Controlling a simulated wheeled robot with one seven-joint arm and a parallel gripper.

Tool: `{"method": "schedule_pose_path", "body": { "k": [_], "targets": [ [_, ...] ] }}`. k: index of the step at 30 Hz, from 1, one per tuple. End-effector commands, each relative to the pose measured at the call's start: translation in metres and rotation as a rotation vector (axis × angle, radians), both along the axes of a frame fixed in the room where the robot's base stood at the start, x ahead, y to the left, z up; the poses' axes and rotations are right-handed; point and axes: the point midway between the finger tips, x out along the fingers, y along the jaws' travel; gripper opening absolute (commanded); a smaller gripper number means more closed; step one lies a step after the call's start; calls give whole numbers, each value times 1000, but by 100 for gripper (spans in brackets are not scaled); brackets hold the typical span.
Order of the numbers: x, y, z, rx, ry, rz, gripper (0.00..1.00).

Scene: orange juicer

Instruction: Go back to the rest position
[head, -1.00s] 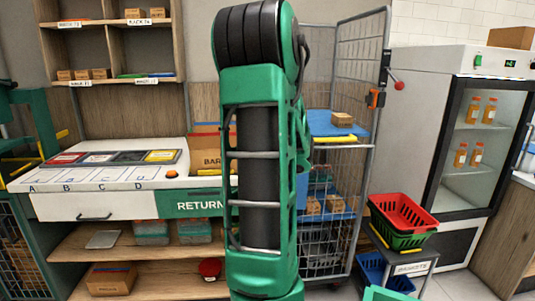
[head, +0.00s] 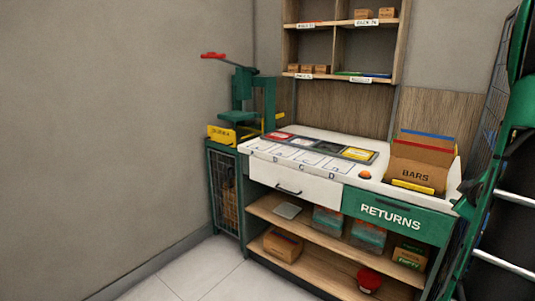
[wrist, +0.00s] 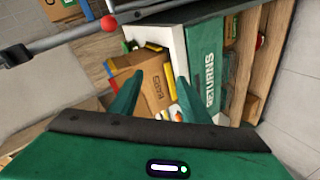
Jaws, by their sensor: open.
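My gripper (wrist: 158,95) shows in the wrist view with its two green fingers apart and nothing between them. Beyond the fingers is the returns counter, with its green RETURNS panel (wrist: 207,70) and a cardboard BARS box (wrist: 150,85). The fingers are apart from the box as far as I can tell. In the head view my green arm stands at the right edge, and the gripper itself is out of that picture.
The white counter (head: 262,147) holds the BARS box (head: 418,165), coloured trays and an orange button (head: 365,174). A green press (head: 243,95) stands on a caged stand at left. Shelves (head: 340,78) hang above. The floor (head: 190,275) at front left is clear. A red-knobbed bar (wrist: 108,23) crosses the wrist view.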

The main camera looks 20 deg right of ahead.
Motion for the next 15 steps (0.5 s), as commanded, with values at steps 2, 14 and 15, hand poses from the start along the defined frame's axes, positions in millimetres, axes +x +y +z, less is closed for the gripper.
{"method": "schedule_pose_path", "body": {
  "k": [2, 14, 15],
  "targets": [
    [12, 43, -10, 152, -2, 17, 43],
    [-38, 242, -58, 843, 186, -238, 43],
    [-50, 259, -59, 892, 212, -290, 43]
  ]
}}
